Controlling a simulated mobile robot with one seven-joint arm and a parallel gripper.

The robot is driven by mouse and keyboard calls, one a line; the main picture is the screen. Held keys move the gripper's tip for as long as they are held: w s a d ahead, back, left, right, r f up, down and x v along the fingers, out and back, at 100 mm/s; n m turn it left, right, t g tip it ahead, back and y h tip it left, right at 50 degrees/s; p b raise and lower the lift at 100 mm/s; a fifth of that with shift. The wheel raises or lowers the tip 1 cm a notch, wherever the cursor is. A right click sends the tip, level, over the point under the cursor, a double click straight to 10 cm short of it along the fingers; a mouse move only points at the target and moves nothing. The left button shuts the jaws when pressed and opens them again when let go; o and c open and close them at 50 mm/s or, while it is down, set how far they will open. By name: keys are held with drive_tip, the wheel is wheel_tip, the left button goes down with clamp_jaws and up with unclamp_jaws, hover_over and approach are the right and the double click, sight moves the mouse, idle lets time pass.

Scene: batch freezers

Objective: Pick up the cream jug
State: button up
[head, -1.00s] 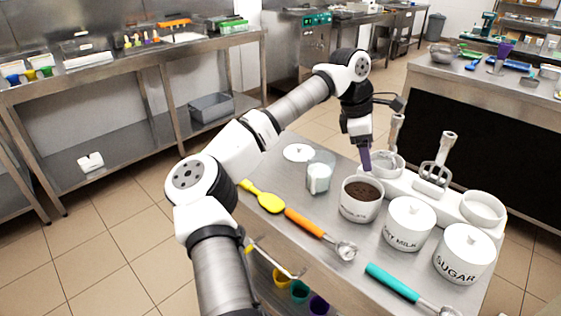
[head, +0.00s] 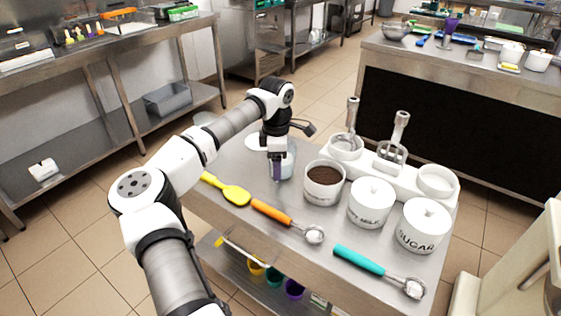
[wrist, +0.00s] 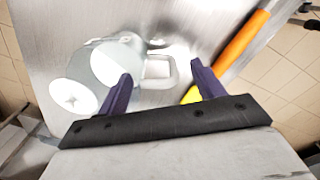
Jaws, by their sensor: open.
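The cream jug (head: 289,165) is a clear vessel with white contents, standing on the steel cart top and partly hidden behind my gripper in the head view. In the wrist view the jug (wrist: 112,62) is seen from above, with its squared handle (wrist: 172,72) pointing right. My gripper (head: 277,177) points down at the near side of the jug. In the wrist view my gripper (wrist: 160,86) has its two purple fingers apart, with the handle showing between them. Whether a finger touches the jug cannot be told.
A round white lid (head: 256,143) lies beside the jug. A yellow spatula (head: 232,194) and an orange-handled scoop (head: 275,213) lie in front. An open pot of brown powder (head: 324,184) and a lidded sugar pot (head: 423,226) stand to the right.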

drive_tip(key=shift+w+f+p, duration=0.1)
drive_tip(key=shift+f+p, duration=0.4)
drive_tip(key=shift+f, duration=1.5)
drive_tip(key=c, duration=1.4)
